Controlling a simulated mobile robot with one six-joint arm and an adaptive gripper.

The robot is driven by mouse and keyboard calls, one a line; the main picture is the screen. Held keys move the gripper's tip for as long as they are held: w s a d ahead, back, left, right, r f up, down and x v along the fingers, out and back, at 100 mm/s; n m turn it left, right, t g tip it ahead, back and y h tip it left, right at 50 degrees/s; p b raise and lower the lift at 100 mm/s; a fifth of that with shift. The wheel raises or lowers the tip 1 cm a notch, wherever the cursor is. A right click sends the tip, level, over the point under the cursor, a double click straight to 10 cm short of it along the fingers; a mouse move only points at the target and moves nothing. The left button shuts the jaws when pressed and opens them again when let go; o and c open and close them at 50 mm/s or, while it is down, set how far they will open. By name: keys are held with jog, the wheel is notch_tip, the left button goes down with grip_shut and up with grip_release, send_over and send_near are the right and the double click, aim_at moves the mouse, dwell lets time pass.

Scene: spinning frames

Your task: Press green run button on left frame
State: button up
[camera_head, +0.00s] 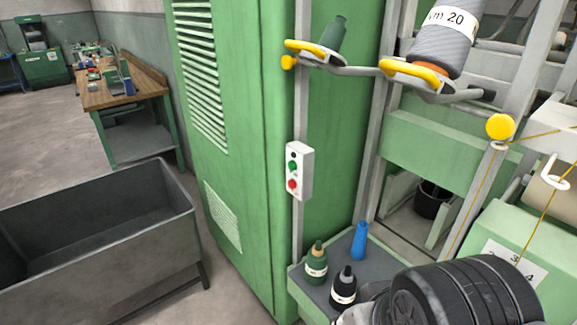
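A pale grey control box (305,172) is mounted on an upright grey post at the front corner of the tall green cabinet, near the picture's middle. On its face a green button (292,167) sits above a red button (292,184). A smaller dark dot shows above the green one. Nothing covers the box. I see no gripper fingers. A dark, ribbed, rounded body fills the lower right, probably part of my arm, below and right of the box and apart from it.
A grey shelf (303,277) below the box holds a green bobbin (316,264), a black bobbin (343,290) and a blue tube (359,241). Yellow-topped holders (313,48) jut out above. A grey bin (100,245) stands left; a workbench (125,92) is behind it.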

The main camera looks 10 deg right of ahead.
grip_shut()
dwell(1.4)
